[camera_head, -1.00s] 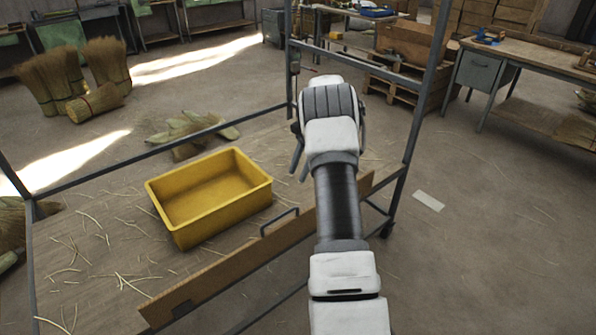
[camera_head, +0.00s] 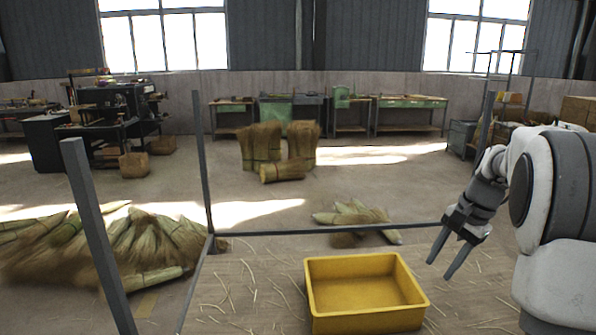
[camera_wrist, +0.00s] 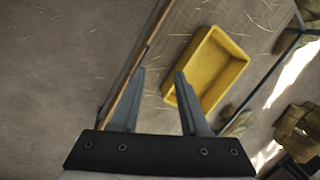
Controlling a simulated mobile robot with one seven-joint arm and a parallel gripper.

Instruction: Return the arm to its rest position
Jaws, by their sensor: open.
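My gripper (camera_head: 447,258) is on the right in the head view, above the right part of the workbench top (camera_head: 240,280). Its two fingers are apart and point down to the left, with nothing between them. It also shows in the wrist view (camera_wrist: 158,85), where the fingers are spread and empty. A yellow bin (camera_head: 365,290) sits on the bench to the left of my gripper and looks empty. In the wrist view the yellow bin (camera_wrist: 228,60) lies to the right, beyond the fingers. My arm is folded at the right edge of the head view.
Grey metal posts (camera_head: 95,235) rise at the bench's corners. Straw bits litter the top. Broom-straw bundles lie on the floor at the left (camera_head: 120,245) and behind the bench (camera_head: 355,215). Upright bundles (camera_head: 290,145) stand farther back, before green benches (camera_head: 410,103).

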